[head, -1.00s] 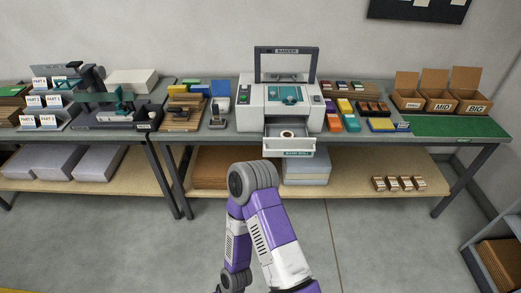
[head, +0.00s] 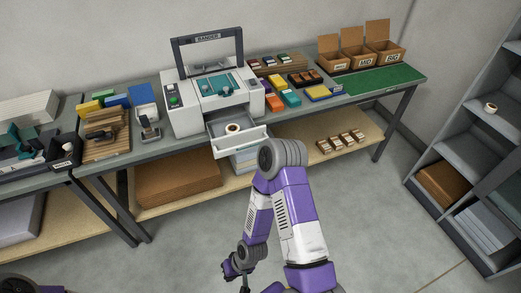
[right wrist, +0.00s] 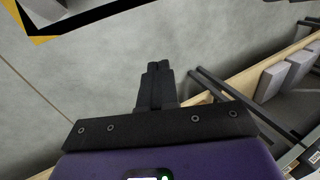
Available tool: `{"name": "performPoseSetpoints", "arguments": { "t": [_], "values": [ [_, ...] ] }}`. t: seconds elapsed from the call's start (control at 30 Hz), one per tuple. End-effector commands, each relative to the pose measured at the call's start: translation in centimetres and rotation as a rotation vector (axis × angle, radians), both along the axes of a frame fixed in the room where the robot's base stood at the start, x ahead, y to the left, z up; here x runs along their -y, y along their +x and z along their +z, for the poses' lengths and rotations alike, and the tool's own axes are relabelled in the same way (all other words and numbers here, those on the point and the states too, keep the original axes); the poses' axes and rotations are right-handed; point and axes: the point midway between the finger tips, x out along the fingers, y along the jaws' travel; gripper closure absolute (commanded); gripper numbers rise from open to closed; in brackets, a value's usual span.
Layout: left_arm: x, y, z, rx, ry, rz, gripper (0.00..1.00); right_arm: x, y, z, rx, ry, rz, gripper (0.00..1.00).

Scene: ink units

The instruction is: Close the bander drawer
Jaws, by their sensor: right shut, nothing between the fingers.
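The bander (head: 187,116) is a white machine with a teal panel and a dark upright frame, on the table in the head view. Its drawer (head: 241,143) is pulled out at the front, with a white roll (head: 232,128) inside. My right arm's elbow rises just below the drawer's front; whether they touch cannot be told. My right gripper (right wrist: 155,72) shows in the right wrist view, its dark fingers together and empty, over grey floor away from the drawer. My left gripper is not in view.
Colored boxes (head: 290,98), a green mat (head: 380,80) and cardboard boxes (head: 383,54) lie right of the bander. A grey shelf unit (head: 470,150) stands at the right. Stacked cardboard (head: 178,178) lies on the lower shelf. The floor before the table is open.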

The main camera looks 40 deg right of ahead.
Motion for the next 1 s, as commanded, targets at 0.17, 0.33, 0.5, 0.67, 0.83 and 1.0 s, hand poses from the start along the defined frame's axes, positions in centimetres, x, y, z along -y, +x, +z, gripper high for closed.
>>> {"name": "performPoseSetpoints", "arguments": {
  "t": [0.17,0.33,0.5,0.67,0.83,1.0],
  "values": [
    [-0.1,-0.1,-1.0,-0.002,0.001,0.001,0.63,0.8,6.2,0.4,0.242,0.147,-0.27,1.0],
    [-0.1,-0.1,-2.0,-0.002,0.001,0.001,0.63,5.4,13.2,4.5,0.573,0.352,-0.642,1.0],
    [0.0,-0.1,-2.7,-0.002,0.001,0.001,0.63,13.2,16.5,10.5,0.907,0.551,-0.981,1.0],
    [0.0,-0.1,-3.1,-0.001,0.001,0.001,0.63,19.2,16.2,14.8,1.141,0.682,-1.172,1.0],
    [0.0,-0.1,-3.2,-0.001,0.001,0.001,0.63,22.0,15.6,16.8,1.253,0.743,-1.245,1.0],
    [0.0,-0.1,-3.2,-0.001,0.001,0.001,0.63,22.5,17.1,17.4,1.266,0.749,-1.248,1.0]
  ]
}}
